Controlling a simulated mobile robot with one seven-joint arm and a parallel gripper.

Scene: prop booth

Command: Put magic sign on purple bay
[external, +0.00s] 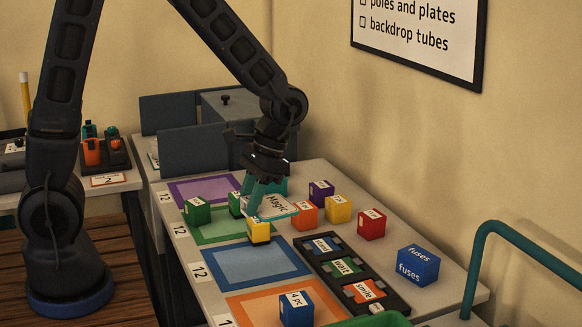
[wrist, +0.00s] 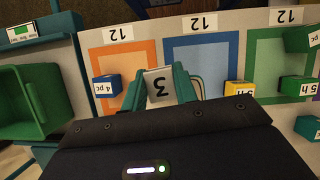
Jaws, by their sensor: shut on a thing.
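The purple bay (external: 188,184) is a purple-outlined rectangle at the table's far left, beyond the green bay (external: 205,239). Its middle looks bare.
Green blocks (external: 197,211) and a yellow block (external: 258,230) stand near the green bay. Purple, orange, yellow and red blocks (external: 371,224) stand to the right. A dark tray (external: 325,264) holds small signs. Grey panels (external: 193,150) rise behind the purple bay. The blue bay (external: 258,267) looks clear.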

